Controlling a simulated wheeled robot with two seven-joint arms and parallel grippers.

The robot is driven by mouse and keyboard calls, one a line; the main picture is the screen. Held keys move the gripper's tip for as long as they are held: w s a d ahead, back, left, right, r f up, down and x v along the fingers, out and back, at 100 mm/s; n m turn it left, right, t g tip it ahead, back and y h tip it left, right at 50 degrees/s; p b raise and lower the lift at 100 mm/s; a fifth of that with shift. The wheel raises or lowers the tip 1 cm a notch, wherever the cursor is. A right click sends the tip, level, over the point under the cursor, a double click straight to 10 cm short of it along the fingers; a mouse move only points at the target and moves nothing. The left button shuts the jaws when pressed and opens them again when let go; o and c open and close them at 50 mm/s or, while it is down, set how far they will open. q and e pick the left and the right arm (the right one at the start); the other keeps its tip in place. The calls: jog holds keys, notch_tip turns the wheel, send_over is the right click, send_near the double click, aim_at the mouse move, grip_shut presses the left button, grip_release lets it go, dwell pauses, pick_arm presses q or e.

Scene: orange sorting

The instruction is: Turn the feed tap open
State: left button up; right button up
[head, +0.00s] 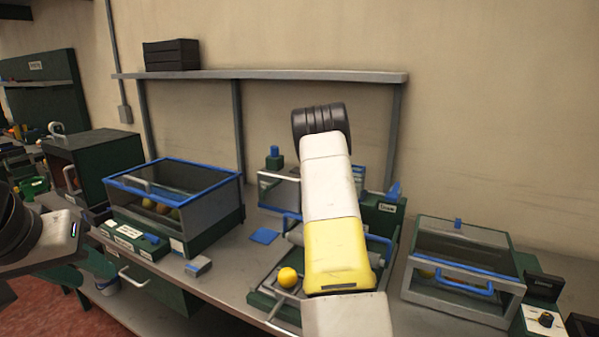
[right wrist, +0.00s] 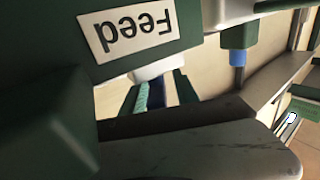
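A green block with an upside-down Feed label (right wrist: 125,28) fills the top left of the right wrist view. Below the label are a white piece (right wrist: 155,72) and a narrow blue part (right wrist: 157,95) between dark green pieces. I cannot tell whether the blue part is the tap's handle or whether my right fingers touch it. In the head view my right arm stands across the middle and hides its own gripper. A green block with a blue lever (head: 394,191) stands right of that arm; its label is too small to read surely. My left gripper (head: 50,236) is at the left edge, fingers unclear.
A blue-rimmed glass bin (head: 174,172) with fruit stands left on the bench. An orange (head: 287,277) lies in a tray beside my right arm. A clear-lidded box with a blue handle (head: 463,278) stands right. A grey shelf (head: 260,75) runs along the wall.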

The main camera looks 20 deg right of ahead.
jog(key=r, duration=0.3)
jog(key=shift+s+a+r, duration=0.25)
jog(key=shift+s, duration=0.15)
jog(key=w+a+r+v, duration=0.1)
jog(key=a+v, duration=0.2)
jog(key=v, duration=1.1)
jog(key=shift+s, duration=0.4)
jog(key=shift+a+r, duration=0.15)
